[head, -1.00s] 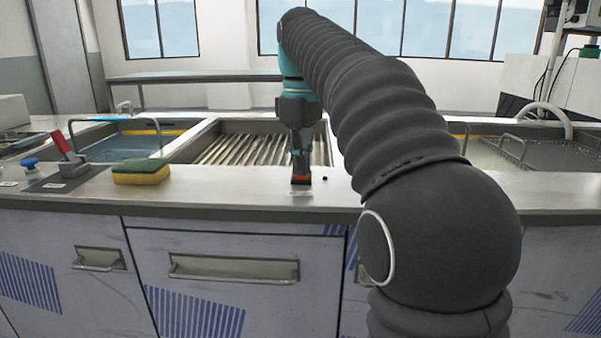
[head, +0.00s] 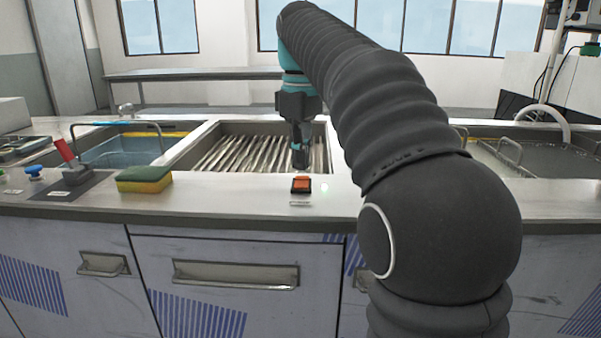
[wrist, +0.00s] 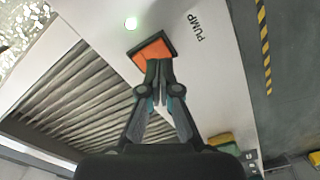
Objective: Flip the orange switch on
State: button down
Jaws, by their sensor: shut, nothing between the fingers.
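The orange switch (head: 301,184) sits in a dark frame on the steel counter's front rim, in front of the ribbed basin. In the wrist view the orange switch (wrist: 152,50) shows beside the word PUMP.
A green and yellow sponge (head: 144,180) lies to the left on the counter. Further left are a red-handled lever (head: 66,150) and a blue knob (head: 34,171). The ribbed basin (head: 215,130) lies behind the switch. The counter between sponge and switch is clear.

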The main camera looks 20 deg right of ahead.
aim_at(301, 184)
jog(key=shift+r, duration=1.8)
